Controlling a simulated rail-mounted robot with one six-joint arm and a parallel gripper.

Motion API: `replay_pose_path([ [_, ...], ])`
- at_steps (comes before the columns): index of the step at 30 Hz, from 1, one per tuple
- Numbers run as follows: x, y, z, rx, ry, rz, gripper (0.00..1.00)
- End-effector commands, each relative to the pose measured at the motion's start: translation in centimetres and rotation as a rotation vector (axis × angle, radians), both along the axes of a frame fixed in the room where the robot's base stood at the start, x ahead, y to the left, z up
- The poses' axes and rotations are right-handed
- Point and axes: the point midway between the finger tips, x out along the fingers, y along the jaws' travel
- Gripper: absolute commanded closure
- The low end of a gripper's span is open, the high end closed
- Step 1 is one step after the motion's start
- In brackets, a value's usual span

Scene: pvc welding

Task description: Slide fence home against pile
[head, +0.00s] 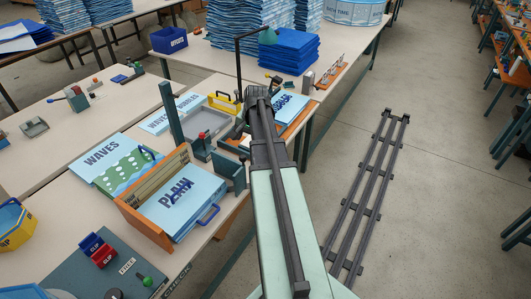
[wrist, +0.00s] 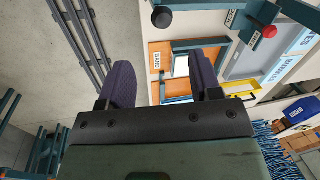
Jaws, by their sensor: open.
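My gripper is seen from behind in the wrist view (wrist: 162,82), with its two dark padded fingers apart and nothing visibly held between them. Ahead of the fingers is an orange base marked BAND (wrist: 160,60), with a teal bar (wrist: 190,43) across it and a small white piece (wrist: 181,66). A pile of light blue sheets marked PLAIN (head: 185,195) lies in an orange-sided tray (head: 143,221) in the head view. An upright teal plate (head: 232,176) stands beside it, apart from the pile; I cannot tell for certain which part is the fence. My arm hides the gripper in the head view.
Sheets marked WAVES (head: 105,158) lie to the left. A red knob (wrist: 269,31) and a dark knob (wrist: 162,17) stick up near the gripper. Dark floor rails (head: 365,200) run at right.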

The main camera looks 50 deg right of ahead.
Motion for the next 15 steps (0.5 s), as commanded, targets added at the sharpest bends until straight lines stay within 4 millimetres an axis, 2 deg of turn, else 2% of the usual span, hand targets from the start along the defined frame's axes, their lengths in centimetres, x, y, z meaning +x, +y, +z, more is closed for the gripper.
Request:
replay_pose_path([
  [5,0.0,0.1,-0.5,0.001,0.001,-0.006,0.42],
  [8,0.2,0.2,-1.8,0.0,0.001,-0.005,0.42],
  [15,1.1,0.5,-7.5,-0.001,0.002,-0.003,0.42],
])
